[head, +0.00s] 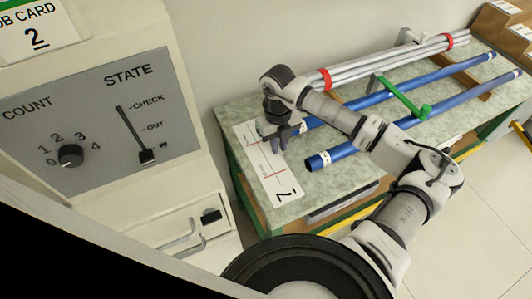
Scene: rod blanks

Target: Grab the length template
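A white flat plate (256,165) with thin red lines and a large, turned black numeral lies at the left end of the green-topped bench (340,180). It may be the length template; I cannot tell for sure. My gripper (279,145) points down over the plate's right edge, beside the near end of the farther blue tube (445,73). The fingers are small and dark, so I cannot tell whether they are open or touch anything. My arm hides part of the bench and tubes.
A nearer blue tube (455,102) lies alongside, with a green handle (404,98) across the tubes. Silver rods (385,66) with red straps lie behind. A cabinet panel (100,120) with a knob and slider stands left. Cardboard boxes (500,25) stand at far right.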

